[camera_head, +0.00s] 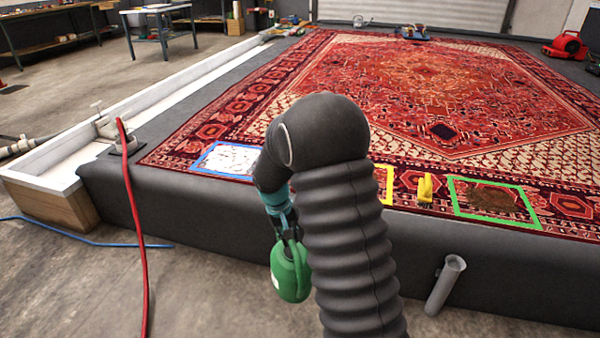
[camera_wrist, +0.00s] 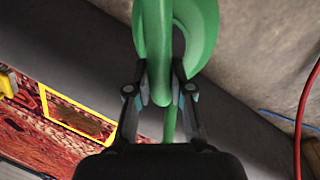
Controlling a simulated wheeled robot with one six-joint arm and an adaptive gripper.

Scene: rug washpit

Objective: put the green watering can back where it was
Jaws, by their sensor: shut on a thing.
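The green watering can (camera_head: 290,272) hangs from my gripper (camera_head: 287,228) in front of the dark side wall of the wash platform, above the concrete floor. In the wrist view, my gripper (camera_wrist: 160,85) is shut on a green part of the watering can (camera_wrist: 185,30), which looks like its handle. Part of the can is cut off at the top of the wrist view. My dark arm hides some of the platform behind it in the head view.
A patterned red rug (camera_head: 420,85) lies on the platform, with blue, yellow and green taped rectangles near its front edge. A yellow object (camera_head: 425,190) stands between two of them. A red hose (camera_head: 133,220) and a grey pipe (camera_head: 445,285) are at the front.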

